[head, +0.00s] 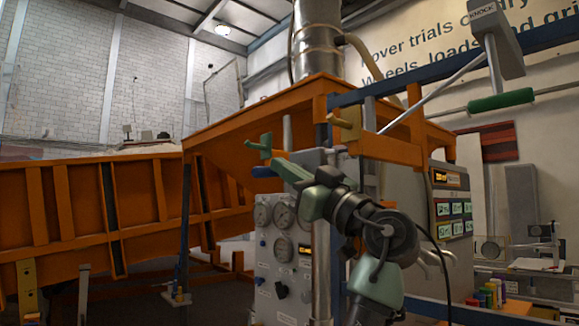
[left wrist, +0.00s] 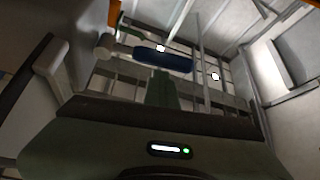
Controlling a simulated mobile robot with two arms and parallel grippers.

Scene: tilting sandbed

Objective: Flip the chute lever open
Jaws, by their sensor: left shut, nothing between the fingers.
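A dark blue handle, which looks like the chute lever's grip (left wrist: 163,60), lies across the left wrist view just beyond my fingertips. Its blue end (head: 264,172) shows in the head view left of my gripper, below the orange hopper. My left gripper (head: 275,162) is pale green, shut and empty, pointing left towards the handle. Its green fingers (left wrist: 165,82) show end-on below the handle in the left wrist view. I cannot tell whether they touch it. The lever's pivot is hidden. My right gripper is not in view.
An orange trough (head: 80,205) fills the left. A grey gauge panel (head: 287,240) stands behind my arm. A green-handled rod (head: 500,99) and a grey KNOCK block (head: 497,40) hang at upper right. A bench with coloured jars (head: 490,293) stands at lower right.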

